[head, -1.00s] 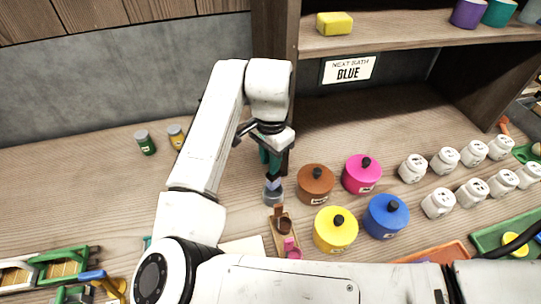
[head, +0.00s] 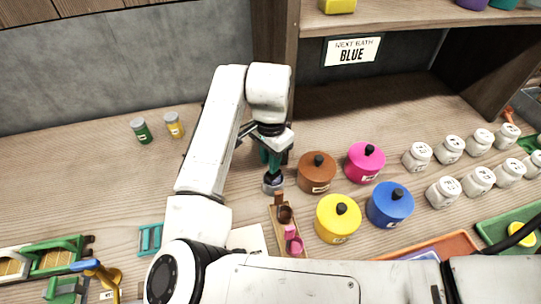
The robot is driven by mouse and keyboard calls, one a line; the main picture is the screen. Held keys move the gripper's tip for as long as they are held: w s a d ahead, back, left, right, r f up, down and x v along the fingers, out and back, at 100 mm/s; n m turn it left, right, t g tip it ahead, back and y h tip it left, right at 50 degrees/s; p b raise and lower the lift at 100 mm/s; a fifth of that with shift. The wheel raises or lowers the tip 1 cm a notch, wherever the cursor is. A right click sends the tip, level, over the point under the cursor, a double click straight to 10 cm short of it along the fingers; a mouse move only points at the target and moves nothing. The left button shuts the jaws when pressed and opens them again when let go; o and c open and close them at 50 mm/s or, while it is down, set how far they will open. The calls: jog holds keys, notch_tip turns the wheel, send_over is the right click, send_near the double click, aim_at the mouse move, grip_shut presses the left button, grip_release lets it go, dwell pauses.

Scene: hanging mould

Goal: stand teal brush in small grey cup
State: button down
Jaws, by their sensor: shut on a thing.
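The teal brush (head: 272,161) is upright in my gripper (head: 269,151), which is shut on it. Its dark lower end is at the mouth of the small grey cup (head: 272,186), which stands on the wooden bench directly below. The lower end overlaps the cup's opening in the head view; how deep it reaches inside, and whether it touches the cup, I cannot tell. My gripper and wrist partly hide the upper part of the brush.
Brown (head: 317,173), pink (head: 365,162), yellow (head: 338,219) and blue (head: 390,205) lidded pots stand right of the cup. A wooden rack (head: 281,220) with small stamps or tools lies just in front. A shelf post rises behind.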

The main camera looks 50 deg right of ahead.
jog(key=c, duration=0.9)
grip_release()
jog(key=shift+c, duration=0.2)
jog(key=shift+r, duration=0.1)
notch_tip(320, 180, up, 11)
jog(key=shift+f, duration=0.2)
